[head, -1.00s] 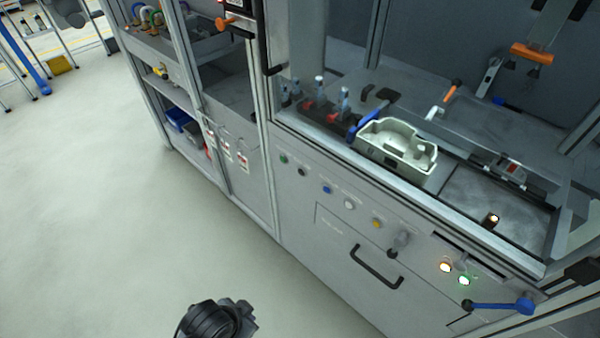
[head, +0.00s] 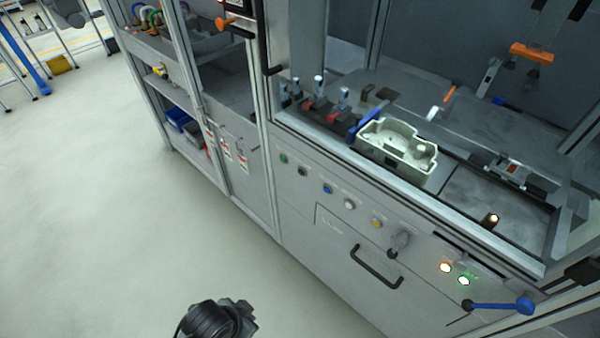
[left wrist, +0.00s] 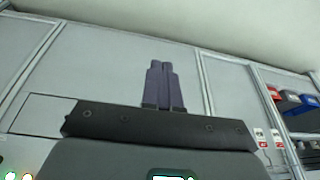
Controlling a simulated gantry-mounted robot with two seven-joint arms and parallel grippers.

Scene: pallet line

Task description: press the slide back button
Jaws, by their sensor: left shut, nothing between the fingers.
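A row of round buttons runs along the sloping front panel (head: 420,280) in the head view: green (head: 283,158), black (head: 302,171), blue (head: 327,188), white (head: 349,204) and yellow (head: 376,223). Further right are a lit orange button (head: 445,267) and a lit green one (head: 464,281). Their labels are too small to read, so I cannot tell which is slide back. My left gripper (left wrist: 160,66) is shut and empty in the left wrist view, with grey cabinet panels behind it. Its fingers do not show in the head view. My right gripper is not in view.
A pale cast housing (head: 397,147) sits behind the panel inside the machine. A black drawer handle (head: 376,267) and a blue-knobbed lever (head: 525,305) stick out from the front. Left of the cabinet is open floor (head: 110,210).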

